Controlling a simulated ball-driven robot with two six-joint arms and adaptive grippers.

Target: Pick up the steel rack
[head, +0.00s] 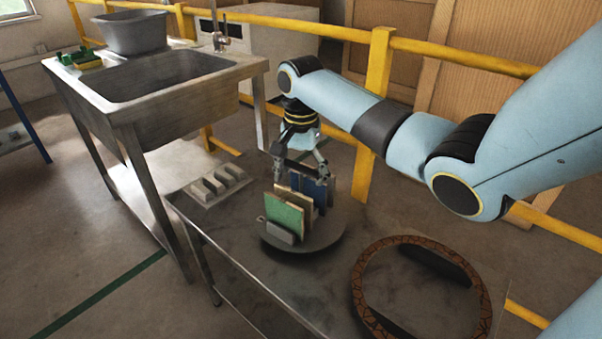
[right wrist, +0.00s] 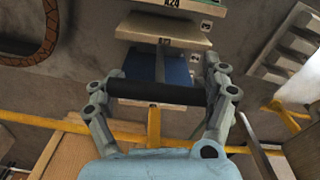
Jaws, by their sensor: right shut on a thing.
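The steel rack (head: 281,233) stands upright at the round dark disc (head: 328,236) on the metal table; whether its base touches the disc is unclear. It holds several tiles on edge, including a green tile (head: 284,217) and a blue tile (head: 316,188). My right gripper (head: 301,172) is above the rack, pointing down, with its fingers shut on the rack's dark handle bar. In the right wrist view, the black bar (right wrist: 155,92) lies across between the two fingers, with the blue tile (right wrist: 178,70) just beyond. My left gripper is not in view.
A ring with a brown patterned rim (head: 361,290) lies on the table (head: 300,285) at the right. A grey slotted block (head: 217,181) sits at the table's back left. A steel sink (head: 170,78) stands at the left. A yellow rail (head: 470,58) runs behind.

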